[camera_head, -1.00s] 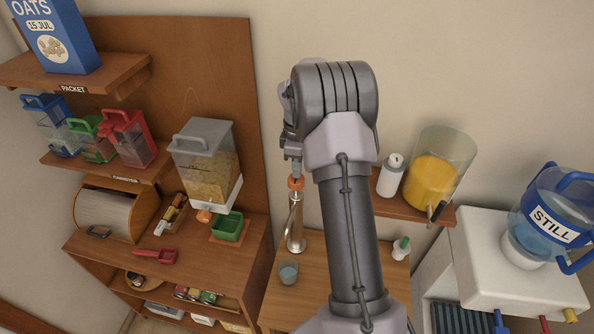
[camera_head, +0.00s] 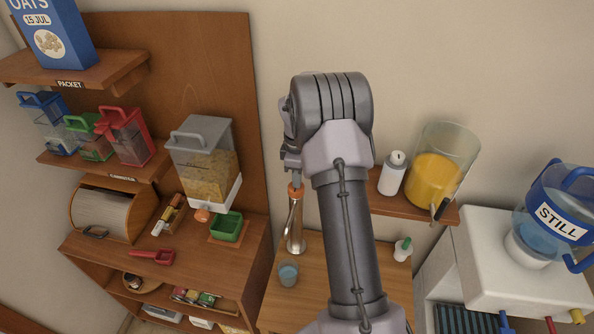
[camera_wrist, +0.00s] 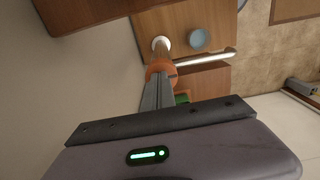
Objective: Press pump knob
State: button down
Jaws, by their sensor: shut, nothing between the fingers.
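The pump is a silvery upright column with an orange knob (camera_head: 295,191) on top, standing on the wooden counter. My gripper (camera_head: 295,178) is shut and empty, its fingertips directly above the knob and seemingly touching it. The wrist view shows the shut fingers (camera_wrist: 163,88) ending at the orange knob (camera_wrist: 159,70), which they partly cover. The pump's silvery spout (camera_wrist: 207,60) sticks out to the right there. A bluish cup (camera_head: 288,274) stands on the counter in front of the pump; it also shows in the wrist view (camera_wrist: 199,38).
A shelf (camera_head: 412,208) with a white bottle (camera_head: 391,174) and a yellow juice container (camera_head: 438,170) is right of my arm. A cereal dispenser (camera_head: 205,165) stands left. A STILL water jug (camera_head: 555,215) sits on a white dispenser (camera_head: 490,255). A small bottle (camera_head: 401,250) is on the counter.

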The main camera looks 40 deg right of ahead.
jog(key=shift+s+f, duration=0.1)
jog(key=shift+s, duration=0.05)
notch_tip(320, 180, up, 18)
jog(key=p, duration=0.2)
jog(key=shift+f, duration=0.15)
dwell(0.6)
jog(key=f+p, duration=0.1)
jog(key=f, duration=1.2)
jog(key=shift+a+f+p, duration=0.1)
jog(key=shift+a+p, duration=0.1)
jog(key=shift+p, duration=0.15)
